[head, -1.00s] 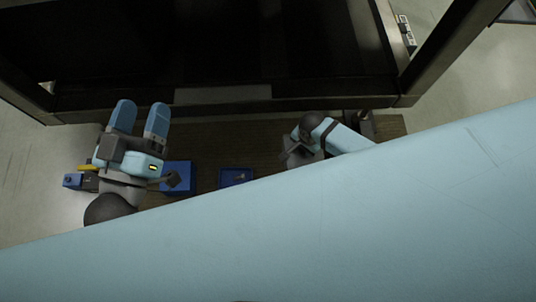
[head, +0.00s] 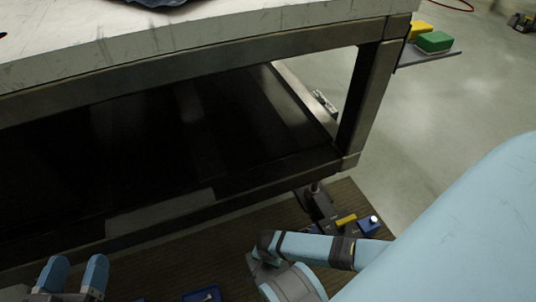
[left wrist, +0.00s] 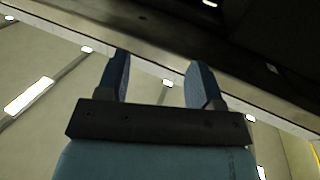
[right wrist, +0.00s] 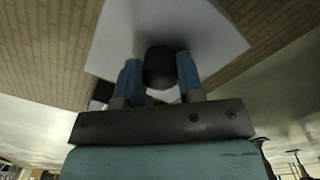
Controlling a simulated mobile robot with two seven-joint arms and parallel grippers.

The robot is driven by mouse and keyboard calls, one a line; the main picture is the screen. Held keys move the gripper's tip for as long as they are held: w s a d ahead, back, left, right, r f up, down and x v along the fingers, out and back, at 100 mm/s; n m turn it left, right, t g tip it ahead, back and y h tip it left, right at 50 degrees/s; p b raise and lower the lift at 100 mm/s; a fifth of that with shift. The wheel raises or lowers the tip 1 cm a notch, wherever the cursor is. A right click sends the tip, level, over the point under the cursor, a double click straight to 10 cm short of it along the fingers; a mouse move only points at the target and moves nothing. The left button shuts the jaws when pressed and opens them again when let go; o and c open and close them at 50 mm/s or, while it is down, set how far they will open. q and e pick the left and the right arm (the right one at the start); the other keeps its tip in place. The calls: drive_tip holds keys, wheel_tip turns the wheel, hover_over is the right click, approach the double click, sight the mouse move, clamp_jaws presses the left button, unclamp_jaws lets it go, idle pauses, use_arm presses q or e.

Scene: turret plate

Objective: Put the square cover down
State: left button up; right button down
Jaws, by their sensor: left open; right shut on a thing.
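The square cover (right wrist: 205,30) shows in the right wrist view as a flat pale grey plate with a dark round knob (right wrist: 159,67). My right gripper (right wrist: 158,72) is shut on this knob, with one blue finger on each side. Whether the cover touches anything behind it cannot be told. In the head view my right arm shows at the lower middle, but its fingers and the cover cannot be made out. My left gripper (head: 73,274) is at the lower left of the head view, open and empty. Its two spread fingers also show in the left wrist view (left wrist: 158,82).
A workbench with a worn pale top (head: 210,38) and dark lower shelf fills the head view's upper left. A brown mat (head: 345,205) lies below it. A blue tray (head: 203,295) and a yellow block (head: 346,220) are on it. A green block (head: 434,41) sits on a side shelf.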

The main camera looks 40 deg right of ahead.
drive_tip(key=shift+f, duration=0.35)
use_arm(q)
drive_tip(key=m+b, duration=0.1)
drive_tip(key=w+a+m+t+b, duration=0.1)
drive_tip(key=shift+w+r+h+b, duration=0.3)
drive_tip(key=shift+r+b, duration=0.05)
use_arm(e)
wheel_tip(320, 180, down, 4)
use_arm(q)
drive_tip(key=shift+d, duration=0.1)
use_arm(e)
drive_tip(key=shift+f, duration=0.1)
drive_tip(key=c, duration=0.8)
unclamp_jaws()
drive_tip(key=shift+f, duration=0.1)
use_arm(q)
drive_tip(key=shift+s+f, duration=0.15)
drive_tip(key=shift+f, duration=0.05)
use_arm(e)
drive_tip(key=shift+o, duration=0.2)
